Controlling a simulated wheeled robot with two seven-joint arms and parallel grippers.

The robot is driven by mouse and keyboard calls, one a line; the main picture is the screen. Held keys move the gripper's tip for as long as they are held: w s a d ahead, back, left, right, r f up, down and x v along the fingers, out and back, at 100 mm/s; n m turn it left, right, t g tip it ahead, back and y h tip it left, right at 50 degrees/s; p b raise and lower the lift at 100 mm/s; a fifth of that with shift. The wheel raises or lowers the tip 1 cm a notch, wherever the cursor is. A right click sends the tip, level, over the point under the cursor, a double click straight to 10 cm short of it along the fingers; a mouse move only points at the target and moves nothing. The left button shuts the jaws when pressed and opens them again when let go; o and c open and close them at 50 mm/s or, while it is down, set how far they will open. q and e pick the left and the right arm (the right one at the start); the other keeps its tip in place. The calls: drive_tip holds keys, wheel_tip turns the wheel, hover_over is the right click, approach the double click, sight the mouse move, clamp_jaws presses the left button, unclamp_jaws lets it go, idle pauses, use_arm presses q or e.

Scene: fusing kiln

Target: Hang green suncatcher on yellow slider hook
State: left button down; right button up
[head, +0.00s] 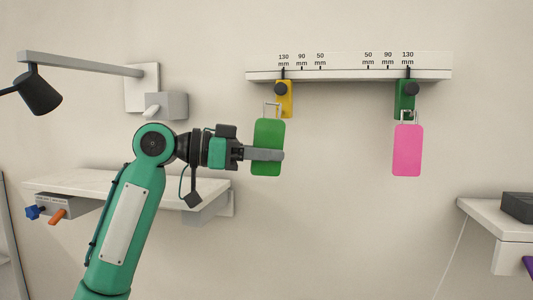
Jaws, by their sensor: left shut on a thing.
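The green suncatcher (268,132) is an upright rounded green panel with a thin wire loop at its top. My left gripper (278,155) is shut on it, with a finger across its front. The yellow slider (284,98) hangs from the rail at the left 130 mm mark. The suncatcher's wire loop overlaps the lower part of the yellow slider in the head view. I cannot tell whether the loop is on the hook or only in front of it. My right gripper does not show.
A white rail (350,74) with mm marks is on the wall. A green slider (404,97) at its right carries a pink suncatcher (407,150). A white shelf (90,184) is behind my left arm. A black lamp (39,95) hangs upper left. The wall between the sliders is clear.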

use_arm(q)
drive_tip(key=shift+w+d+r+p, duration=0.1)
drive_tip(key=shift+w+d+p, duration=0.15)
drive_tip(key=shift+w+p, duration=0.85)
drive_tip(key=shift+w+d+p, duration=0.2)
drive_tip(key=shift+w+p, duration=0.25)
drive_tip(key=shift+w, duration=1.25)
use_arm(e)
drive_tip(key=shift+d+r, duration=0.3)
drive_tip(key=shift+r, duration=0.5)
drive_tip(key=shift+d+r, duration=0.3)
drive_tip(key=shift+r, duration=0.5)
use_arm(q)
drive_tip(key=shift+w+d+p, duration=0.2)
drive_tip(key=shift+w+p, duration=0.3)
drive_tip(key=shift+w, duration=0.3)
drive_tip(key=shift+w+d+p, duration=0.15)
drive_tip(key=shift+w+p, duration=0.3)
drive_tip(key=shift+w, duration=0.35)
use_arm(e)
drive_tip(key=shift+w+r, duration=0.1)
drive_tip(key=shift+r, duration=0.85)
use_arm(q)
drive_tip(key=shift+w, duration=0.25)
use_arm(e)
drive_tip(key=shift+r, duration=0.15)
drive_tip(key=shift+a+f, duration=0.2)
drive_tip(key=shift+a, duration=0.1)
